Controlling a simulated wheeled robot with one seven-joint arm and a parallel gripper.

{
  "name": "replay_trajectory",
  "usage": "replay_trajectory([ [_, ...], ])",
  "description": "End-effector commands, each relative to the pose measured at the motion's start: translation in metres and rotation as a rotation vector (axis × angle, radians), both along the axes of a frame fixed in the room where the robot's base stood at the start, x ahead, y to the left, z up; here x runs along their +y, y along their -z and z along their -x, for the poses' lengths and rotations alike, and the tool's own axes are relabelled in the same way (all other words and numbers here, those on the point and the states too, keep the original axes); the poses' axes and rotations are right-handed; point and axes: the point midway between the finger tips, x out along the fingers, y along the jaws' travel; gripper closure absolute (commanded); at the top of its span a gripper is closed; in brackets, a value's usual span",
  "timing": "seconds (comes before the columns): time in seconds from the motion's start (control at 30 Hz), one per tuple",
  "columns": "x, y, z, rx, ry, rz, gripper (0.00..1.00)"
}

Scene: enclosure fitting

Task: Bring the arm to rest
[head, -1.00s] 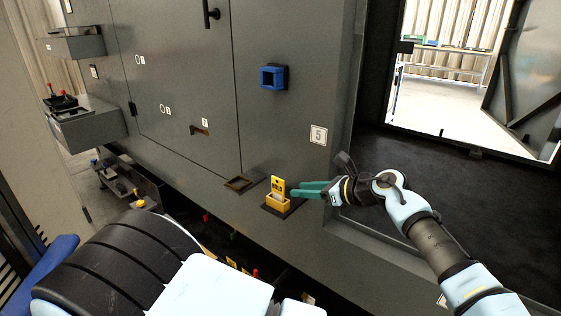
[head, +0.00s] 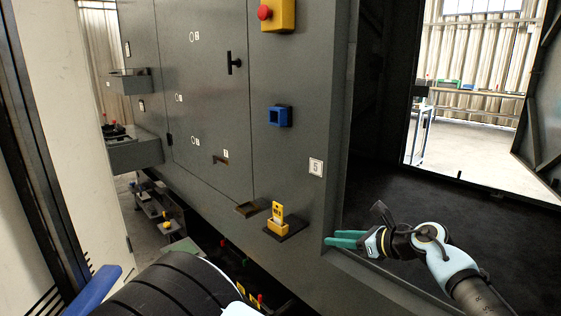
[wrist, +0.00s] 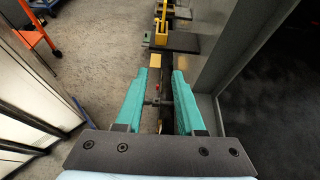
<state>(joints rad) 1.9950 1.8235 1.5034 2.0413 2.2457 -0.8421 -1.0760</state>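My gripper (head: 345,240) has teal fingers and is at the lower right in the head view, in front of the dark opening's edge and to the right of the yellow holder (head: 279,226). A yellow card-like piece (head: 278,211) stands upright in that holder. In the wrist view, my gripper (wrist: 158,90) has its two fingers apart with nothing held between them. The holder's dark shelf shows beyond the fingertips in the wrist view (wrist: 172,43). My arm stretches from the lower right, partly out of view.
The grey enclosure wall carries a blue square socket (head: 279,116), a red button on a yellow box (head: 277,14), a black handle (head: 234,63) and a small empty tray (head: 253,207). A label 5 (head: 316,167) is beside the dark open compartment (head: 440,195). Grey bins stick out at left.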

Motion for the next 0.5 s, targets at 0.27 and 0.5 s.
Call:
replay_trajectory([
  [0.27,0.026,0.027,-0.014,0.069,-0.062,0.115,0.62],
  [0.5,0.055,0.061,-0.027,0.131,-0.15,0.292,0.62],
])
